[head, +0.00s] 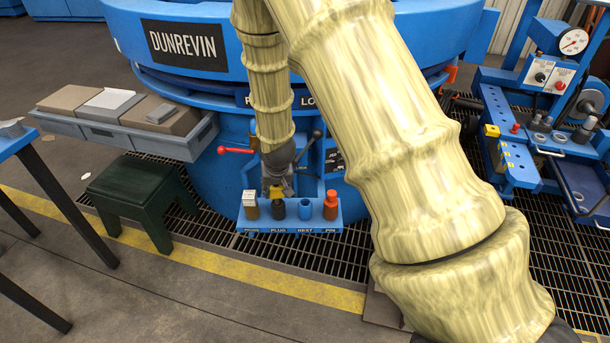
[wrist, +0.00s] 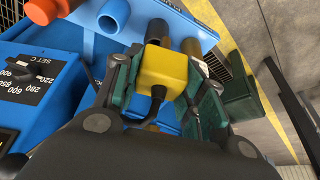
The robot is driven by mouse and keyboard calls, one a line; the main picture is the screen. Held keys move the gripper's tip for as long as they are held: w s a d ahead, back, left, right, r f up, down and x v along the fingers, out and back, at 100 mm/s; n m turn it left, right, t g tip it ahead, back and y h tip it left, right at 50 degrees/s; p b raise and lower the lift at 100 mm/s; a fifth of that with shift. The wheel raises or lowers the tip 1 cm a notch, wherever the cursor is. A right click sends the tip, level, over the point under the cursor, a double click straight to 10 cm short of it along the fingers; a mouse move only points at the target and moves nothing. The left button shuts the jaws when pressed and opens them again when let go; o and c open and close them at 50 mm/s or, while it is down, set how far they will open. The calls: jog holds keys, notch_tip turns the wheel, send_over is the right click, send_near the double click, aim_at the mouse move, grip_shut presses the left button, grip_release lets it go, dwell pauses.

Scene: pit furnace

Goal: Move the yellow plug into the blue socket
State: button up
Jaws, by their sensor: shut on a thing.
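The yellow plug (wrist: 165,68) is a rounded block with a dark cable, held between the two green-padded fingers of my gripper (wrist: 163,76) in the wrist view. In the head view, my gripper (head: 277,184) points down over the blue rack, with the plug (head: 276,189) showing small at its tip. A black holder (head: 278,210) is directly under the plug, above the PLUG label; I cannot tell whether the plug still sits in it. A blue hollow cylinder (head: 305,208), the likely blue socket, stands just right of it above the REST label and also shows in the wrist view (wrist: 112,17).
The rack (head: 290,224) also holds a white-topped probe (head: 250,204) at left and an orange-red pin (head: 331,206) at right. The blue furnace with red (head: 236,151) and black levers stands close behind. A green stool (head: 143,198) is left; a blue bench with gauge (head: 572,42) is right.

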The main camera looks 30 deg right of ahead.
jog(key=d+f+m+h+p, duration=0.15)
jog(key=d+f, duration=0.25)
jog(key=d, duration=0.7)
jog(key=shift+m+g+y, duration=0.25)
jog(key=shift+m+g, duration=0.05)
jog(key=shift+m, duration=0.05)
jog(key=shift+w+a+f+b, duration=0.1)
jog(key=shift+w+f+b, duration=0.05)
jog(key=shift+f+b, duration=1.1)
jog(key=shift+w+a+f+b, duration=0.1)
jog(key=shift+f+b, duration=0.9)
jog(key=shift+f, duration=0.45)
jog(key=shift+p, duration=0.5)
jog(key=shift+f, duration=0.55)
jog(key=o, duration=0.8)
jog(key=shift+c, duration=0.2)
jog(key=p+v, duration=0.7)
jog(key=v, duration=0.4)
jog(key=shift+s+p, duration=0.15)
jog(key=shift+p, duration=0.2)
